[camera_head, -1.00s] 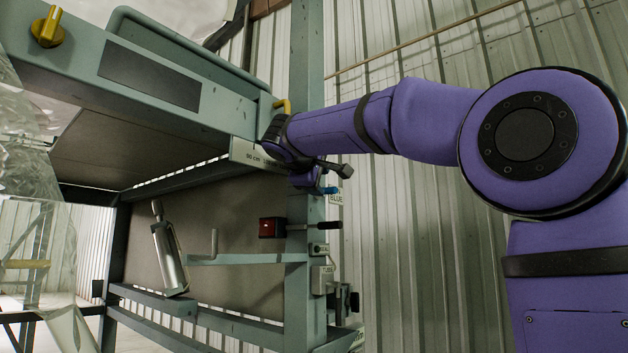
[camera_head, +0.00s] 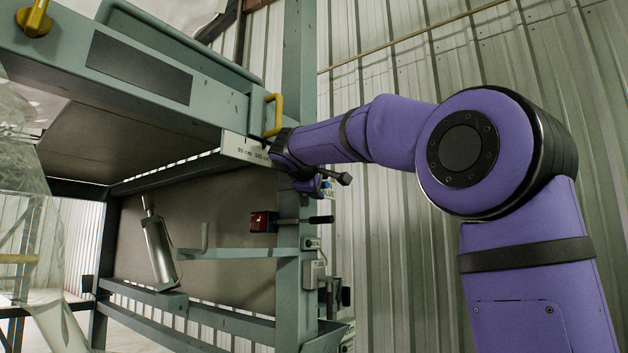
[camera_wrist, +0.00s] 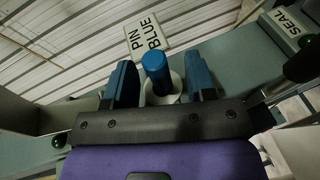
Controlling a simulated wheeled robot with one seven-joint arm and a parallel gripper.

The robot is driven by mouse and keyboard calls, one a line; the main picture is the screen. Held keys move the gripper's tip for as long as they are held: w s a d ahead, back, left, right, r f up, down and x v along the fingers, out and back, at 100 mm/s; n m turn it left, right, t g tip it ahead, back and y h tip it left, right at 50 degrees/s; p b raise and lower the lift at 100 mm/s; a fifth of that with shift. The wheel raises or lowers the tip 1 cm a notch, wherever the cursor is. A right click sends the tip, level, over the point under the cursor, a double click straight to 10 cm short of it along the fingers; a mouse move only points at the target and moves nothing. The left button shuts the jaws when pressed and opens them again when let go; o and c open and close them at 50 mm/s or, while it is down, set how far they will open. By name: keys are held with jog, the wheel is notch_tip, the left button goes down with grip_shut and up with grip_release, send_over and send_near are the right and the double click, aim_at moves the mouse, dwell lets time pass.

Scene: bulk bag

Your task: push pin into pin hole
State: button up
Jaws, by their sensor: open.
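The blue pin (camera_wrist: 155,68) shows in the wrist view, its rounded blue top between my two fingers. A pale round collar (camera_wrist: 172,92) is at its lower end; how deep the pin sits cannot be told. A sign reading PIN BLUE (camera_wrist: 148,36) is just beyond it. My gripper (camera_wrist: 161,84) is open, one dark blue finger on each side of the pin, with a gap visible to each. In the head view my gripper (camera_head: 316,184) is at the post, mostly hidden behind my wrist. I cannot make out the pin hole.
A SEAL sign (camera_wrist: 288,22) and a dark knob (camera_wrist: 303,60) are at the right in the wrist view. In the head view, a yellow handle (camera_head: 273,115), a measuring plate (camera_head: 250,150), a red box (camera_head: 262,222) and a black-ended lever (camera_head: 320,219) surround the post (camera_head: 292,300).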

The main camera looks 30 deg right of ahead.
jog(key=shift+w+d, duration=0.25)
jog(key=shift+d, duration=0.1)
grip_shut()
grip_release()
jog(key=v, duration=1)
jog(key=shift+s+a, duration=0.25)
jog(key=shift+a, duration=0.05)
